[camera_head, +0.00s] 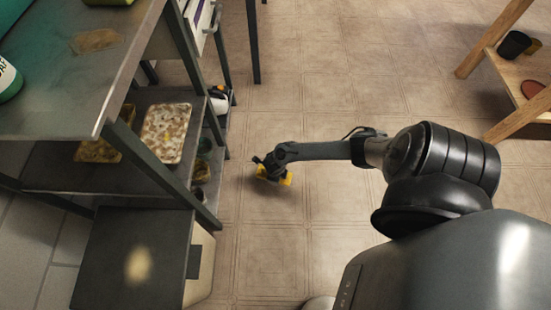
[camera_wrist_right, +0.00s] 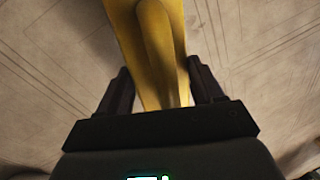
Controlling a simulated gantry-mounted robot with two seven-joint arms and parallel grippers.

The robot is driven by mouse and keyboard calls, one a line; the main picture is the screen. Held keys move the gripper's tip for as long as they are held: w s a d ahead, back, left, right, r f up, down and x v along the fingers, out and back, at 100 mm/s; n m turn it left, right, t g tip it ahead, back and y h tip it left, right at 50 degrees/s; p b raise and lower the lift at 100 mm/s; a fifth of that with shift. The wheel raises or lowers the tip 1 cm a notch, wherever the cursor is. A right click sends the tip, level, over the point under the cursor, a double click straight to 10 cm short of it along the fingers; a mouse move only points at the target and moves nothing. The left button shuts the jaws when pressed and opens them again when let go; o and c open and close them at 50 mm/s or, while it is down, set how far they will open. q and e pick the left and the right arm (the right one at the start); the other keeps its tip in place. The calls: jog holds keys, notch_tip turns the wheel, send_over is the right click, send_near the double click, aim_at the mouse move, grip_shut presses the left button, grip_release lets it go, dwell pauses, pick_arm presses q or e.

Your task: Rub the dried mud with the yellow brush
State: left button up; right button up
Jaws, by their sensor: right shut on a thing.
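The yellow brush (camera_head: 287,179) is held over the floor, to the right of the rack. My right gripper (camera_head: 266,170) is shut on it; in the right wrist view the yellow handle (camera_wrist_right: 154,50) runs between the two fingers (camera_wrist_right: 160,88). The brush's bristles are not clear in either view. A flat brown patch, which looks like the dried mud (camera_head: 96,41), lies on the rack's top surface (camera_head: 60,95) at the upper left. The brush is well apart from it. My left gripper is not in view.
The rack's lower shelf (camera_head: 75,178) holds trays with speckled contents (camera_head: 166,133). A dark surface with a pale round spot (camera_head: 139,264) stands at the lower left. A green-white bottle (camera_head: 8,78) stands at the left edge. A wooden shelf (camera_head: 520,80) is at the upper right. The floor between is clear.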

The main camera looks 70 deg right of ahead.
jog(key=shift+p+v, duration=0.7)
jog(key=shift+v, duration=0.3)
jog(key=shift+d+r, duration=0.15)
jog(key=shift+r, duration=0.05)
jog(key=shift+w+d, duration=0.1)
